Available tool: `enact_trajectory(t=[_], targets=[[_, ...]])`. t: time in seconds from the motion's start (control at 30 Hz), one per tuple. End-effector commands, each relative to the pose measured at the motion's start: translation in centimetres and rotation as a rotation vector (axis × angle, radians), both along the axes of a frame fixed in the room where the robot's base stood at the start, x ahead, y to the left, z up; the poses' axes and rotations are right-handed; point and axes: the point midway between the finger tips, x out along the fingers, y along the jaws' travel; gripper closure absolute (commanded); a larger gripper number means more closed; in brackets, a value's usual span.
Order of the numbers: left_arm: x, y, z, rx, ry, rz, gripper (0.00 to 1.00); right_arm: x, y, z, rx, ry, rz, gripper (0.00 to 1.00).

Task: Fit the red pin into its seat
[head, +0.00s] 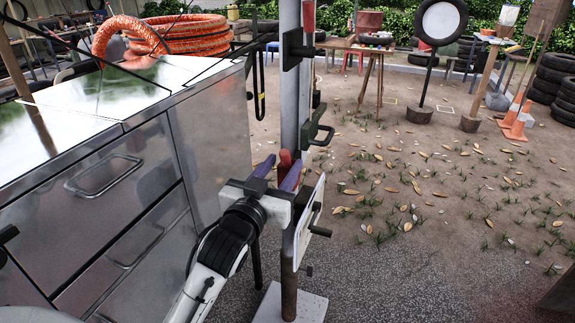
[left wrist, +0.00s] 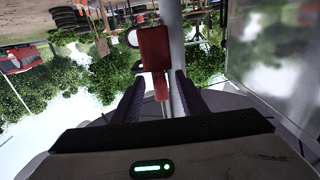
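A red piece (head: 284,160), which looks like the red pin, shows between the two dark purple fingers of my left gripper (head: 277,172) beside the upright grey post (head: 290,90). In the left wrist view the red pin (left wrist: 154,50) has a broad block and a narrower stem. The stem lies between the fingers of the left gripper (left wrist: 160,82), with gaps visible beside it. The fingers look open around it. A second red piece (head: 308,15) is high on the post. I cannot tell which part is the seat. My right gripper is not in view.
A metal cabinet (head: 95,155) with drawer handles stands close on the left. The post carries black brackets (head: 319,132) and a pale plate (head: 309,218) with black handles. An orange hose coil (head: 185,37) lies behind. Leaf-strewn ground (head: 420,200) on the right is open.

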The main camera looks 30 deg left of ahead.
Motion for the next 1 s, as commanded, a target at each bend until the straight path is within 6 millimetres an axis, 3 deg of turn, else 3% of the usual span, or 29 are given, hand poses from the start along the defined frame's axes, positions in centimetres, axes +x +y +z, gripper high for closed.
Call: enact_trajectory(t=[0.53,0.83,1.0], targets=[[6.2,1.5,0.0,0.001,0.001,-0.001,0.61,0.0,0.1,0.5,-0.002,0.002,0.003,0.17],[6.7,1.5,-0.1,0.000,0.001,-0.002,0.61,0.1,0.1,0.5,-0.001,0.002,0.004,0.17],[6.6,1.5,-0.1,0.001,0.002,-0.002,0.90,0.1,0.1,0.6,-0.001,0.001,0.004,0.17]])
